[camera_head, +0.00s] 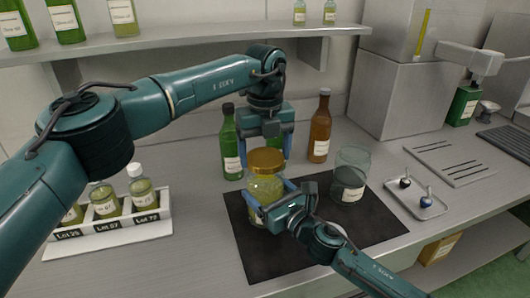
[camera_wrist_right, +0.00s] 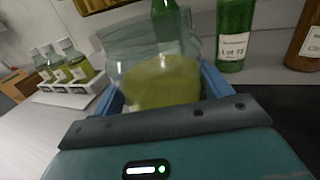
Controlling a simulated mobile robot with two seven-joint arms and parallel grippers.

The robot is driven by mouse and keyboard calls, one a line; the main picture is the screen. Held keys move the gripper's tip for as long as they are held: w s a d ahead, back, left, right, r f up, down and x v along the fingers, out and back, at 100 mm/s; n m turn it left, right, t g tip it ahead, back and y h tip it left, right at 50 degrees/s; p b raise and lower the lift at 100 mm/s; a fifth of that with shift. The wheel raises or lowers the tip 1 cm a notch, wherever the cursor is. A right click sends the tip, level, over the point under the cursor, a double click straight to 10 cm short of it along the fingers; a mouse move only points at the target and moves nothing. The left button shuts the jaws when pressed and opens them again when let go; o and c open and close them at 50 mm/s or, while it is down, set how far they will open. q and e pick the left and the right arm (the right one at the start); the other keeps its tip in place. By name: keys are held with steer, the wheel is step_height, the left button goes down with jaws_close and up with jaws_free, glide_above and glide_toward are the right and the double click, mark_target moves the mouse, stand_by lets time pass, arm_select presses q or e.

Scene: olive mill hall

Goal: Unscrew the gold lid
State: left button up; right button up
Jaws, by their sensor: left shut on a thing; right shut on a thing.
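The gold lid (camera_head: 266,161) sits on top of a clear glass jar (camera_head: 265,187) with yellow-green contents, standing upright at the left of a dark mat (camera_head: 262,255). My left gripper (camera_head: 266,153) comes down from above and is shut on the lid, one finger on each side. My right gripper (camera_head: 270,196) is shut around the jar's body from the front right. In the right wrist view, the jar (camera_wrist_right: 160,85) is between the blue fingers of my right gripper (camera_wrist_right: 162,92). Whether the lid has turned cannot be told.
Behind are a green bottle (camera_head: 231,150) and a brown bottle (camera_head: 320,130). A white rack (camera_head: 120,232) of bottles is at left. A small tray (camera_head: 415,203) lies at right. A shelf (camera_head: 180,38) hangs behind.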

mark_target(265, 157)
steer(key=shift+f, duration=0.1)
arm_select(q)
steer(key=shift+r, duration=2)
arm_select(e)
steer(key=o, duration=1.9)
arm_select(q)
steer(key=shift+f+b, duration=0.6)
arm_select(e)
steer(key=v, duration=1)
steer(key=shift+s+d, duration=0.2)
steer(key=shift+s, duration=0.1)
steer(key=shift+s+d, duration=0.4)
steer(key=shift+s, duration=0.15)
